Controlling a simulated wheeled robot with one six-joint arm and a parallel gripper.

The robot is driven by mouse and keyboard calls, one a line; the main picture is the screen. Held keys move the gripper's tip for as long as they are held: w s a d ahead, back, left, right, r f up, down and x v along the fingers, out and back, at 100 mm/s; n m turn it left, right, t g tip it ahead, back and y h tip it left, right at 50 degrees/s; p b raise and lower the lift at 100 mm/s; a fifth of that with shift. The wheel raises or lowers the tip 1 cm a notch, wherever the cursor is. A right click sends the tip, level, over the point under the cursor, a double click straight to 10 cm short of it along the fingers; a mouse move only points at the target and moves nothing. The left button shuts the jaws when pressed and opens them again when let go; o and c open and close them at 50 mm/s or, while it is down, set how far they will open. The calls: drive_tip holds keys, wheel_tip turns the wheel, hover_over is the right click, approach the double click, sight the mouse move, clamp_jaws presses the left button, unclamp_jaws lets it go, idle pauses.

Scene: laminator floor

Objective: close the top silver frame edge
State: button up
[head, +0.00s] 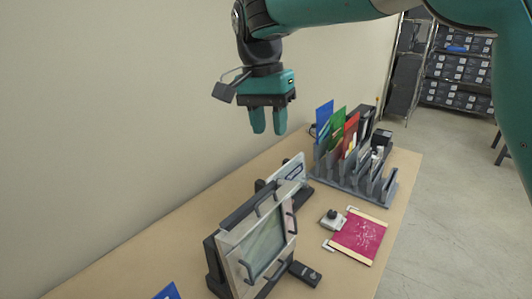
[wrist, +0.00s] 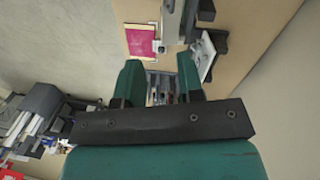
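A silver frame (head: 233,238) with dark handles on its edges leans on a dark stand (head: 213,262) on the table in the head view. A greenish-grey sheet or pane (head: 262,250) shows inside it. Its top edge (head: 262,207) carries dark handles; I cannot tell whether that edge is fully seated. My gripper (head: 268,131) hangs above and behind the frame, well clear of it, with its teal fingers pointing down. In the wrist view my gripper (wrist: 160,72) has its fingers apart with nothing between them.
A grey rack (head: 350,177) holds colored folders at the back. A smaller stand with a clear panel (head: 291,170) is behind the frame. A magenta sheet (head: 359,236), a small device (head: 333,218) and a dark remote-like object (head: 305,273) lie to the right. The wall borders the table's left.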

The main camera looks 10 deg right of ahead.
wheel_tip(320, 180, up, 2)
drive_tip(key=w+a+m+p, duration=0.1)
drive_tip(key=a+m, duration=0.1)
drive_tip(key=a, duration=0.1)
drive_tip(key=b, duration=0.4)
hover_over(264, 203)
drive_tip(key=a, duration=0.1)
wheel_tip(264, 203, down, 6)
drive_tip(key=f+p, duration=0.1)
drive_tip(key=f, duration=0.2)
drive_tip(key=s+f+p, duration=0.1)
drive_tip(key=f, duration=0.3)
drive_tip(key=d+f+p, duration=0.1)
drive_tip(key=f, duration=0.3)
drive_tip(key=shift+s+d, duration=0.1)
drive_tip(key=shift+s, duration=0.15)
drive_tip(key=shift+c, duration=0.2)
clamp_jaws()
